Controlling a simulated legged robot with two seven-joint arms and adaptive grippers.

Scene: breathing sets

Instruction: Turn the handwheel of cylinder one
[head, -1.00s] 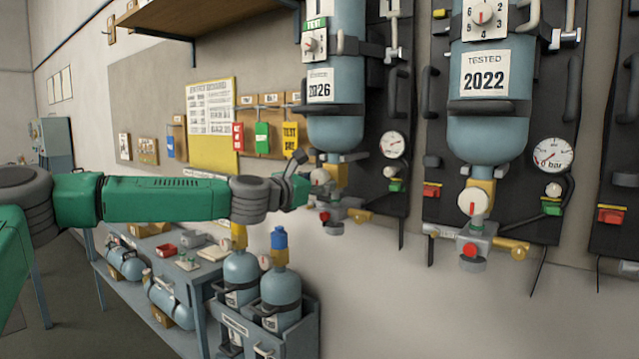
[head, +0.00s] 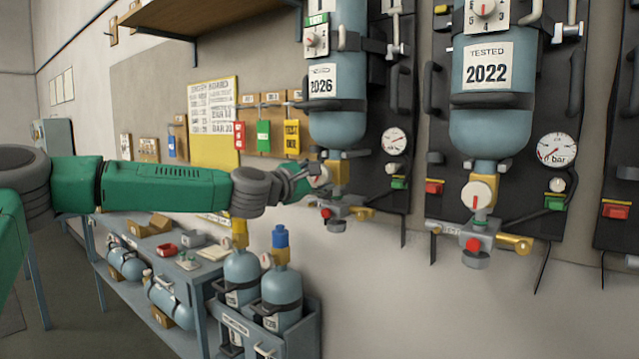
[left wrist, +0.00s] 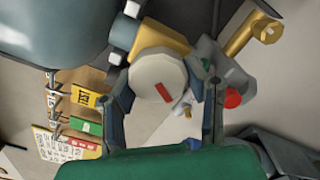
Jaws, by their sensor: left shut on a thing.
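The left blue-grey cylinder (head: 337,125), labelled 2026, hangs on a dark wall panel. Its pale round handwheel sits on the brass valve (head: 339,172) below it. In the head view my left gripper (head: 316,178) hides much of that handwheel. In the left wrist view the handwheel (left wrist: 157,80) shows its face with a red mark, between the two fingers of my left gripper (left wrist: 166,98). The gripper is shut on the handwheel, a finger on each side. My right gripper is not in view.
A second cylinder (head: 490,125), labelled 2022, hangs to the right with its own handwheel (head: 477,196) and pressure gauge (head: 556,149). Below my left arm is a bench (head: 190,300) with small parts. A crate (head: 308,335) holds two small cylinders. A wooden shelf (head: 205,15) is above.

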